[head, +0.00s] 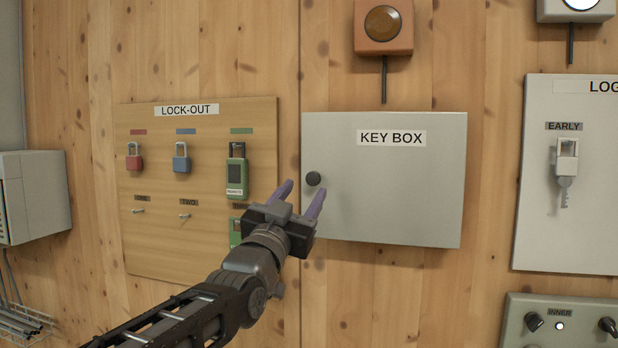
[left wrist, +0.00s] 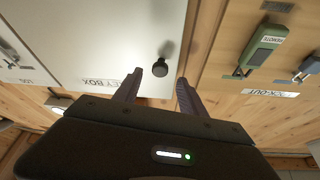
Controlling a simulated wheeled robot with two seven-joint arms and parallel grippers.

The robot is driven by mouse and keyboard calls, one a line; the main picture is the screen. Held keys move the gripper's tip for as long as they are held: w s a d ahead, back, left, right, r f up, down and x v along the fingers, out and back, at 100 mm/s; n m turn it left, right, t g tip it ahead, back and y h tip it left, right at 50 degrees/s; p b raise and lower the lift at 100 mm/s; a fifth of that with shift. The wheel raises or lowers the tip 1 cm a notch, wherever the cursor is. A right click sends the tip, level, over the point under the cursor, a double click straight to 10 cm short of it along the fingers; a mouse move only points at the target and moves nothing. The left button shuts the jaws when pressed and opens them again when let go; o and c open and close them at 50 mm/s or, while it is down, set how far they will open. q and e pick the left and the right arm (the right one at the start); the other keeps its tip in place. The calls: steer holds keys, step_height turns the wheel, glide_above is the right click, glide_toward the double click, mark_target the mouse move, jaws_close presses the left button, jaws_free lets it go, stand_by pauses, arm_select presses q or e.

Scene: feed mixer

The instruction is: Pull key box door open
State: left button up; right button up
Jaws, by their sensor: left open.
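The key box is a flat light-grey box on the wooden wall, labelled KEY BOX, and its door (head: 400,200) looks shut. A round black knob (head: 313,179) sits at the door's left edge. My left gripper (head: 299,192) is open with purple-grey fingers, just left of and slightly below the knob in the head view. In the left wrist view the door (left wrist: 110,35) is upside down, and the knob (left wrist: 160,68) shows between the two fingertips (left wrist: 160,78), apparently a little beyond them. The fingers hold nothing. My right gripper is not in view.
Left of the box is a LOCK-OUT board (head: 160,235) with red, blue and green padlocks and small pegs. An orange button box (head: 384,42) with a cable is above. Right are a log panel (head: 590,220) with a hanging key and a knob panel (head: 580,333).

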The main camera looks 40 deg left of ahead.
mark_target(312, 179)
arm_select(q)
steer(key=shift+p+x, duration=0.7)
steer(key=shift+x, duration=1.25)
jaws_close()
